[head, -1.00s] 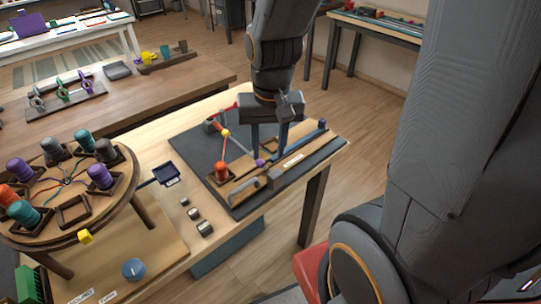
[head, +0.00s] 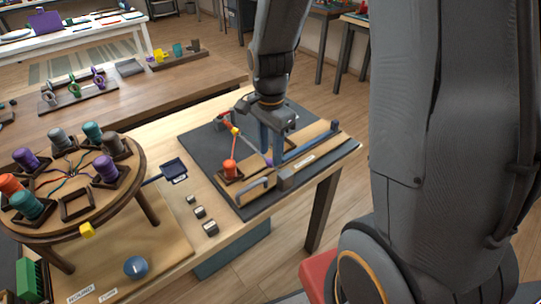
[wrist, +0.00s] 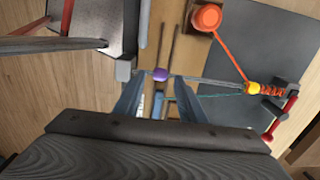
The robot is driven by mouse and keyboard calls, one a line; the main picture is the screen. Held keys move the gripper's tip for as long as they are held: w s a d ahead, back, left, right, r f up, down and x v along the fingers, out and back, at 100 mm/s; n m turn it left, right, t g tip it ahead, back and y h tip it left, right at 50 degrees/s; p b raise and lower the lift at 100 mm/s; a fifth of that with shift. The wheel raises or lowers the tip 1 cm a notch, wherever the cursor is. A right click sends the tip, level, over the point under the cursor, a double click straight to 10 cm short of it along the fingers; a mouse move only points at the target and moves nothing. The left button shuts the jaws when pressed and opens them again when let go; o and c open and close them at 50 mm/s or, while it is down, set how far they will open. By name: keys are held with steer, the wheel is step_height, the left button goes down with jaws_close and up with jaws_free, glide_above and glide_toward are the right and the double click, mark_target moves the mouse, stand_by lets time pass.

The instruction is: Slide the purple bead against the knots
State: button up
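The purple bead (head: 268,161) sits on a grey cord above the wooden strip of the dark board (head: 205,145). In the wrist view the purple bead (wrist: 160,75) shows between and just beyond the tips of my gripper (wrist: 160,85), with gaps on both sides. My gripper (head: 271,150) is open and points down at the board; in the head view its fingers partly hide the cord. Along the cord to the right in the wrist view are a yellow bead (wrist: 252,87) and orange coiled knots (wrist: 270,91) by a red-handled clamp (wrist: 283,118).
An orange spool (head: 230,168) stands on the board, its cord running to the yellow bead. A blue bar (head: 308,147) and grey block lie at the board's right. A round stand (head: 110,205) with several spools is at left. Small grey blocks (head: 199,212) sit in front.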

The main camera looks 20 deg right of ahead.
mark_target(270, 163)
steer(key=shift+f, duration=1.35)
jaws_close()
